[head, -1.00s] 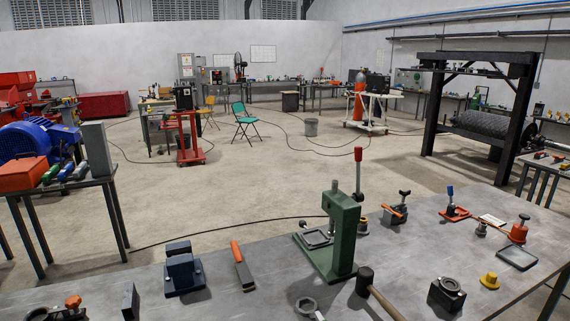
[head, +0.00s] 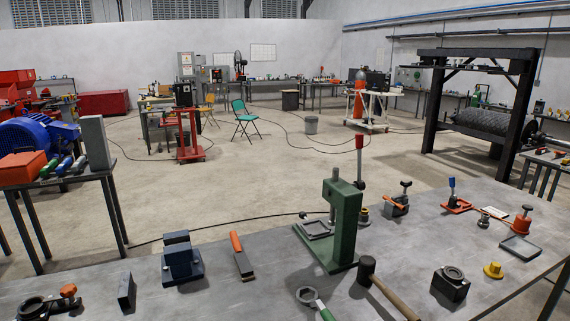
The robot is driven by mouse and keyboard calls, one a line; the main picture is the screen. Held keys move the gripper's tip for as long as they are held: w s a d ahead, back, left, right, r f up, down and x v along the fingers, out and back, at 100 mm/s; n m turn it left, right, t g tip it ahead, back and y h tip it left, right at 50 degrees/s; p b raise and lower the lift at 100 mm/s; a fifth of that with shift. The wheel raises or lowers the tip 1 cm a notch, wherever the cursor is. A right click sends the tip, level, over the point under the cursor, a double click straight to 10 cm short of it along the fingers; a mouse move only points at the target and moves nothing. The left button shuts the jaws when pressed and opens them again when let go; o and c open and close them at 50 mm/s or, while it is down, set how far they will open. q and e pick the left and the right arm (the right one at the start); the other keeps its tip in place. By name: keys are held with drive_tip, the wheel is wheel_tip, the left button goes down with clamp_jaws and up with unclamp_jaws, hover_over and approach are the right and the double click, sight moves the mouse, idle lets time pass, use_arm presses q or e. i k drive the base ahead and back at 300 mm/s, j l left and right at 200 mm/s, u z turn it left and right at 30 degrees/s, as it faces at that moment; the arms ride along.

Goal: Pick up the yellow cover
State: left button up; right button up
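The yellow cover (head: 493,270) is a small round flanged piece with a raised hub. It sits on the grey workbench (head: 400,240) at the right in the head view. A black bearing block (head: 450,284) stands just left of it, apart from it. A black square tray (head: 520,247) lies behind it to the right. Neither of my grippers is in view.
A green arbor press (head: 344,225) with a red-knobbed lever stands mid-bench. A hammer (head: 385,285) lies in front of it. A blue vise (head: 180,260) and a file with orange handle (head: 241,256) are left. Bench surface around the cover is partly clear.

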sight(493, 270)
drive_tip(key=z, duration=1.35)
drive_tip(key=i+l+u, duration=0.1)
drive_tip(key=u, duration=0.35)
drive_tip(key=i+l+u, duration=0.15)
drive_tip(key=u, duration=0.3)
drive_tip(key=i+l, duration=0.05)
drive_tip(key=i, duration=0.05)
